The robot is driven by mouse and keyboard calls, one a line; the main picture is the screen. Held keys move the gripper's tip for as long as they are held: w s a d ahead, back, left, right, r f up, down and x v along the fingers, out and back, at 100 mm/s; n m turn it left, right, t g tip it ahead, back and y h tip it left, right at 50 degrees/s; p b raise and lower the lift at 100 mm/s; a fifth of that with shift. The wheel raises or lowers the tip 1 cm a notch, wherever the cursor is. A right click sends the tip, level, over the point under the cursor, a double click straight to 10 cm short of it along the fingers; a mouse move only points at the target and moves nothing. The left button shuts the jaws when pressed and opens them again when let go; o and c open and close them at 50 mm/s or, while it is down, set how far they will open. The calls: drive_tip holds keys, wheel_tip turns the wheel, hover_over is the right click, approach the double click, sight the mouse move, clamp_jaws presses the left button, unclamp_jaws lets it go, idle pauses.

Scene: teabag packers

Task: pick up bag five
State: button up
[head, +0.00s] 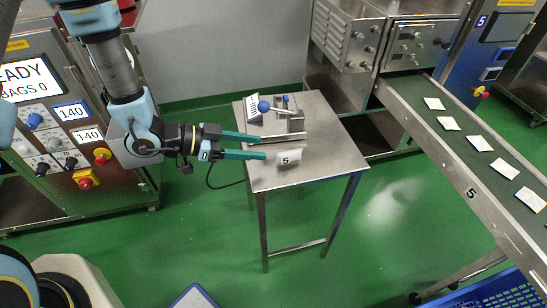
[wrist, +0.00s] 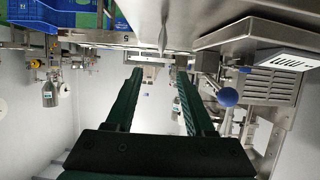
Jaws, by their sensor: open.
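The near fingertip is just left of the bag; the far one lies near the fixture's base. I cannot tell if either touches the bag. In the wrist view, which looks upside down, my open fingers (wrist: 158,74) point ahead, and I cannot clearly make out the bag there.
A fixture with a blue ball knob (head: 264,106) stands on the table behind the bag; the knob also shows in the wrist view (wrist: 228,97). A green conveyor (head: 455,115) carrying several white packets runs at right. The table's front right is clear.

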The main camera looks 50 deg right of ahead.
sight(289, 150)
drive_tip(key=p+x, duration=0.2)
drive_tip(key=x, duration=0.8)
drive_tip(key=shift+d+f+p, duration=0.15)
drive_tip(key=shift+p, duration=0.2)
clamp_jaws()
